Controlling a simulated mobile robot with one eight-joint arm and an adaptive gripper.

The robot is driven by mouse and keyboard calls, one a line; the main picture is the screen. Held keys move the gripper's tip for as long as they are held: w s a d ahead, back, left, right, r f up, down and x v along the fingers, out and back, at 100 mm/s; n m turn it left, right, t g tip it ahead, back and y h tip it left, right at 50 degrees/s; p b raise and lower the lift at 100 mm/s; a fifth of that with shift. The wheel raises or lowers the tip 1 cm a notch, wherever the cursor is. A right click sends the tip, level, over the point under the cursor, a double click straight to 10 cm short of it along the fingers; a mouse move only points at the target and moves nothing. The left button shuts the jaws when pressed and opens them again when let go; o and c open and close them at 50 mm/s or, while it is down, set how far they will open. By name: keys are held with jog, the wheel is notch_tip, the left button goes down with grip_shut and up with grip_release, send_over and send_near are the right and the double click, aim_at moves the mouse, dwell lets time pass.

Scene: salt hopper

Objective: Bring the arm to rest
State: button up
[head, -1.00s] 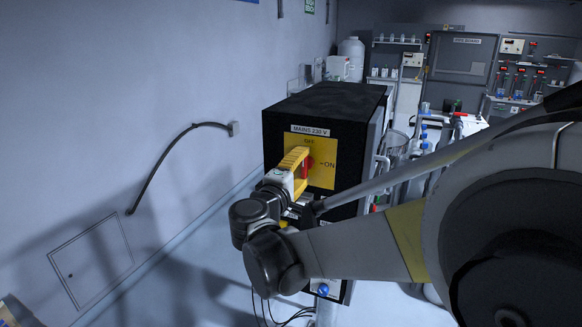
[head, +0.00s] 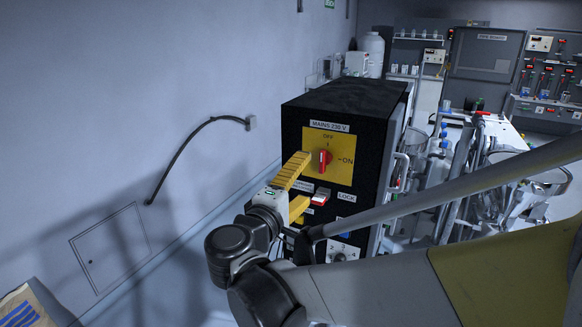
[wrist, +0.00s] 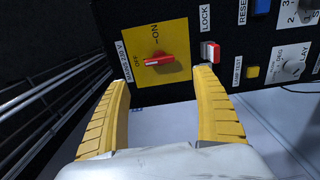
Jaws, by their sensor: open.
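My gripper (head: 304,178) has two yellow ribbed fingers, spread apart with nothing between them. It is in front of the black mains cabinet (head: 350,97), at the left of its panel. The red rotary switch (head: 323,163) sits on a yellow plate (head: 345,172) marked OFF and ON. Its handle looks upright, towards OFF. In the wrist view the red switch (wrist: 160,59) lies beyond the open fingertips (wrist: 163,80), apart from them. My arm reaches in from the lower right of the head view and is bent at the wrist.
A red-and-white LOCK switch (head: 321,196) is close to the lower finger; it also shows in the wrist view (wrist: 211,52). A bench with glassware (head: 485,170) stands to the right. A cable (head: 182,152) hangs on the left wall. Floor left of the cabinet looks clear.

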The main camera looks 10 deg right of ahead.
jog(key=shift+v, duration=0.8)
